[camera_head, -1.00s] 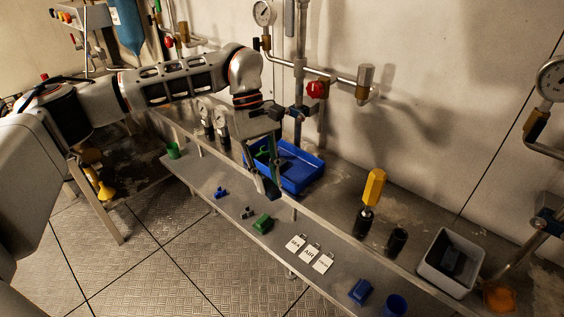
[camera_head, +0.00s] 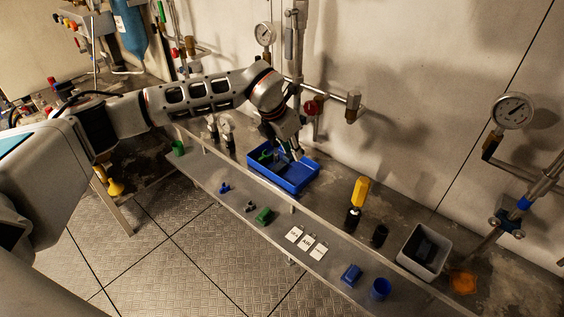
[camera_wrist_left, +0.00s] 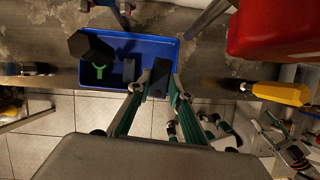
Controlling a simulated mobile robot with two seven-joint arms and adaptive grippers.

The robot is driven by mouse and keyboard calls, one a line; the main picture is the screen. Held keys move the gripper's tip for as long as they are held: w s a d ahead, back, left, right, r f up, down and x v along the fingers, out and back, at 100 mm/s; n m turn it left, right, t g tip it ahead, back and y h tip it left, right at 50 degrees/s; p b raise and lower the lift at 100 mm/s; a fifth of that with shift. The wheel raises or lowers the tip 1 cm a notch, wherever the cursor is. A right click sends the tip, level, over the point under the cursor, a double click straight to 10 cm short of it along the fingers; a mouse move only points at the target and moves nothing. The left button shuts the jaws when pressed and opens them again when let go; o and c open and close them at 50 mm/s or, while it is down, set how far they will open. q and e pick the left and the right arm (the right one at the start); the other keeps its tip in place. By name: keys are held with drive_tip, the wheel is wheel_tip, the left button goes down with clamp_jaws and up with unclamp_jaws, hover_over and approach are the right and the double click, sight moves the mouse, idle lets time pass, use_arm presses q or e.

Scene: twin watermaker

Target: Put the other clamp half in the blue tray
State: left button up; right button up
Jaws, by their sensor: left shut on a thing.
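The blue tray (camera_head: 287,183) sits at the back of the bench, against the wall side; it also shows in the left wrist view (camera_wrist_left: 150,46). My left gripper (camera_head: 288,157) is over the tray. In the left wrist view its fingers (camera_wrist_left: 157,86) are shut on a dark grey block (camera_wrist_left: 160,74), which looks like a clamp half. A similar dark block (camera_wrist_left: 128,69) lies in the tray, left of the held one. A green forked piece (camera_wrist_left: 98,69) is also in the tray. The gap between the held block and the tray floor cannot be told. My right gripper is not in view.
A yellow-handled tool (camera_head: 358,194) and a black cup (camera_head: 379,236) stand right of the tray. A grey bin (camera_head: 424,250) is farther right. The lower shelf holds a green block (camera_head: 264,215), white tags (camera_head: 306,241) and blue parts. Pipes and a red valve (camera_head: 313,106) rise behind the tray.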

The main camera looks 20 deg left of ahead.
sight(294, 180)
use_arm(q)
drive_tip(key=shift+w+f+n, duration=0.15)
drive_tip(key=shift+w+n, duration=0.05)
drive_tip(key=shift+n, duration=0.4)
wheel_tip(294, 180, down, 10)
drive_tip(key=shift+r+p, duration=0.1)
drive_tip(key=shift+p, duration=0.65)
drive_tip(key=shift+f, duration=0.2)
drive_tip(key=o, duration=0.6)
